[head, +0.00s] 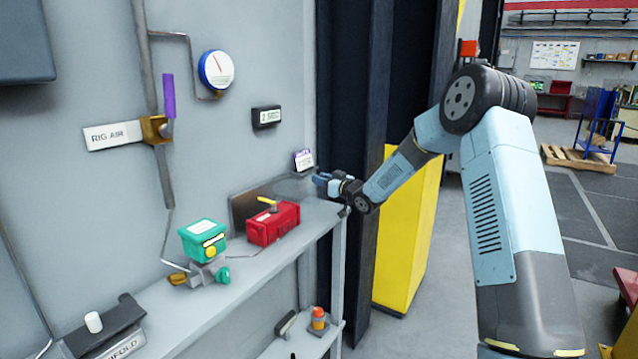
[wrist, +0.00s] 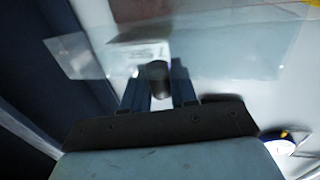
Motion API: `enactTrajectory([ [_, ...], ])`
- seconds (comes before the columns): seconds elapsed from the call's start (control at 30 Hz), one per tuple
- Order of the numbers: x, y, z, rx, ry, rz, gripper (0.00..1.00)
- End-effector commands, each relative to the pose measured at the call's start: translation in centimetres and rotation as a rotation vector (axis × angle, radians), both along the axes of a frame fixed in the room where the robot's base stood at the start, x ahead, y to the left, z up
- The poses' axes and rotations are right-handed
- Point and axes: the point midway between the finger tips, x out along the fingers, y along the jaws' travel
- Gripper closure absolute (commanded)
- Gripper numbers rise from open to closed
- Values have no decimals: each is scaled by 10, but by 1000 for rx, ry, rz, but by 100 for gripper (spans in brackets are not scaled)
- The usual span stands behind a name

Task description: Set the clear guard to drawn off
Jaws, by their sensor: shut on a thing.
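The clear guard (wrist: 225,50) spans the upper part of the wrist view as a see-through sheet. My gripper (wrist: 159,82) is shut on its small dark round knob (wrist: 157,76). In the head view my gripper (head: 322,179) is at the right end of the shelf, and the guard (head: 292,187) shows faintly to its left. The guard appears to be above and behind the red box (head: 272,225) with a yellow lever (head: 267,201). I cannot tell whether the guard touches anything else.
A teal actuator (head: 203,240) stands on the shelf (head: 200,310) left of the red box. A small label (head: 303,160) and a display (head: 267,117) are on the wall. A yellow panel (head: 410,225) stands right of the shelf.

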Motion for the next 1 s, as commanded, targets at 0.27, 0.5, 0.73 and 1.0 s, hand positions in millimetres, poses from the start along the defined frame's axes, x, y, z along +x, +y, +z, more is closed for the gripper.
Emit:
enactTrajectory([
  [0.27, -1, 3, 1, 1, -1, 4, 70],
  [0.5, -1, 2, 1, 1, -1, 2, 55],
  [0.73, -3, -1, 0, 0, 0, 1, 55],
  [1.0, -31, -27, 0, -1, 1, -1, 55],
])
